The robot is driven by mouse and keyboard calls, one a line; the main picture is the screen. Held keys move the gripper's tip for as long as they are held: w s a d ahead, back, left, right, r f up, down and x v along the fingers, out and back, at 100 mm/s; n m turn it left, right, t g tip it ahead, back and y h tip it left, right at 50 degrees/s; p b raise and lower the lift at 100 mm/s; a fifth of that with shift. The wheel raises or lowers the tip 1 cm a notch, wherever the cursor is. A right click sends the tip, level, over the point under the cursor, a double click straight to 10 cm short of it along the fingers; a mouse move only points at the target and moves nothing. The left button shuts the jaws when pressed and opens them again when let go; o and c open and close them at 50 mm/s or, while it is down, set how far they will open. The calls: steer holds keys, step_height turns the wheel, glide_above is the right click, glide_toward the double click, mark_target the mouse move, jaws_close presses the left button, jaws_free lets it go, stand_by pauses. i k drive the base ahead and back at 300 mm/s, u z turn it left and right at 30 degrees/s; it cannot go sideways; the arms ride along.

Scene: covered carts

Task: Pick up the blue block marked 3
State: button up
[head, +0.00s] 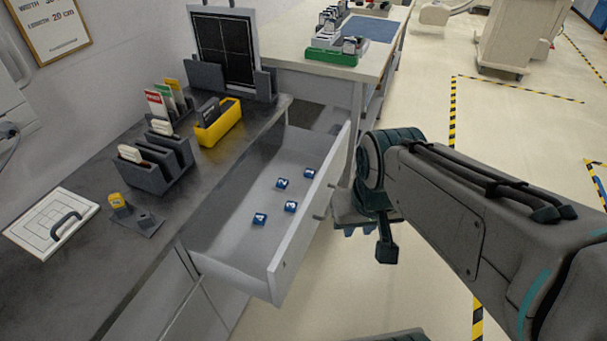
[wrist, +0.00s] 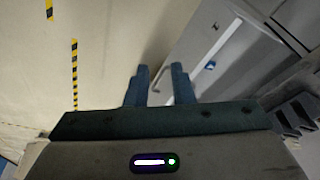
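Several small blue blocks with white marks lie apart on the floor of an open white drawer (head: 225,232). One, at the upper left of the group, seems to read 2 (head: 282,183). The others are a far block (head: 310,173), a right-hand block (head: 291,206) and a near block (head: 260,218); their marks are too small to read surely, so I cannot tell which is 3. My gripper (wrist: 159,72) is open and empty, outside the drawer beside its front panel. One blue block (wrist: 209,65) shows past the fingers in the wrist view.
The drawer's front panel (head: 310,218) stands between my gripper and the blocks. The dark counter (head: 70,275) above holds a grey rack (head: 150,178), a yellow bin (head: 218,127), a yellow block (head: 116,200) and a white board with a handle (head: 45,222). Open floor lies right.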

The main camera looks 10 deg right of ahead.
mark_target(290, 207)
steer(key=u, duration=0.45)
steer(key=k, duration=1.1)
steer(key=z, duration=0.7)
steer(key=i, duration=1.5)
steer(key=u, duration=0.65)
steer(key=i, duration=0.3)
steer(key=u, duration=0.4)
